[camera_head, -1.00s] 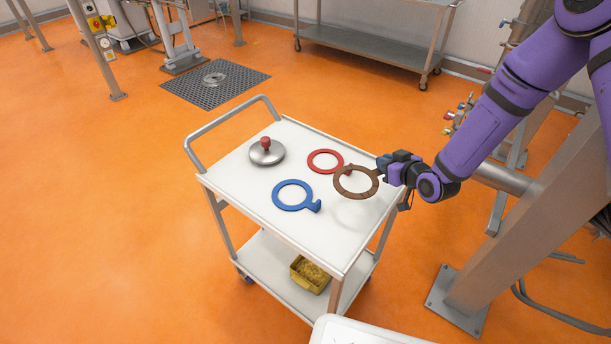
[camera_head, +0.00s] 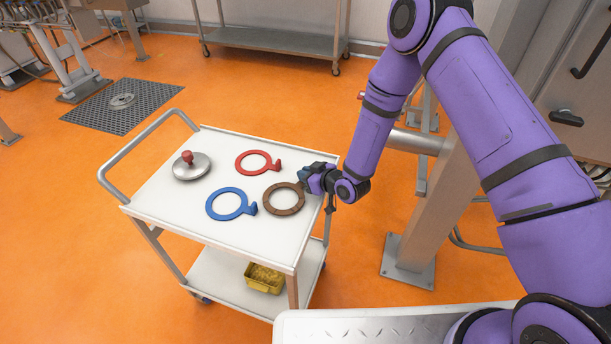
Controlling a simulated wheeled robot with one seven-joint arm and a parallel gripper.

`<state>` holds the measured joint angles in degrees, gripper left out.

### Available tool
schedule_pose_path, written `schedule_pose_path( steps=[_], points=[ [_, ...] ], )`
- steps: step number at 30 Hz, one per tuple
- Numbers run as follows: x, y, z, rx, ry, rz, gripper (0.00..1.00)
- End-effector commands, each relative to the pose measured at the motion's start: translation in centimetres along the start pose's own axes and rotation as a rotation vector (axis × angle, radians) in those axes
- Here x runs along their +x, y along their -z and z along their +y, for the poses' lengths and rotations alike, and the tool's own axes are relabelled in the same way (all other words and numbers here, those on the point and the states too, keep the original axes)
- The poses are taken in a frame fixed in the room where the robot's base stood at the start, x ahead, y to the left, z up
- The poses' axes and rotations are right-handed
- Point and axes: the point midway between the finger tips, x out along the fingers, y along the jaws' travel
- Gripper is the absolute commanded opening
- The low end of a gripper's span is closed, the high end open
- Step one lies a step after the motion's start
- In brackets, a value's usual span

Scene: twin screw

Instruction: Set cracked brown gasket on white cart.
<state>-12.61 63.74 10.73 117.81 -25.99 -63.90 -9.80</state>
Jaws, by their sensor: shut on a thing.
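The brown gasket (camera_head: 284,211) is a flat ring at the right part of the white cart's top. It looks level and at or very near the surface; I cannot tell whether it touches. Cracks are too small to make out. My gripper (camera_head: 304,182) is shut on the gasket's upper right edge, and its fingers hide that part. The white cart (camera_head: 165,218) stands at the middle left with its top largely bare around the gasket.
On the cart top lie a red gasket (camera_head: 240,164), a blue gasket (camera_head: 213,211) and a metal lid with a red knob (camera_head: 190,170). A yellow bin (camera_head: 265,286) sits on the lower shelf. A steel post (camera_head: 420,230) stands right of the cart.

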Motion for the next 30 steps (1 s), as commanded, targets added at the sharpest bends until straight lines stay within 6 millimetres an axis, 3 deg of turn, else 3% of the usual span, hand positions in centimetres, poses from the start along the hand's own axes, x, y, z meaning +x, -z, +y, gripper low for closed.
schedule_pose_path(
  steps=[12,13,16,26,30],
  points=[
    [0.3,-0.8,0.0,0.000,0.000,0.001,0.00],
    [0.4,-0.8,0.0,0.000,0.000,0.001,0.14],
    [0.3,-0.8,0.0,0.000,0.000,0.001,0.37],
    [0.3,-0.6,0.0,-0.001,0.000,0.001,0.38],
    [-0.9,-0.5,0.1,0.000,-0.001,0.001,0.38]
  ],
)
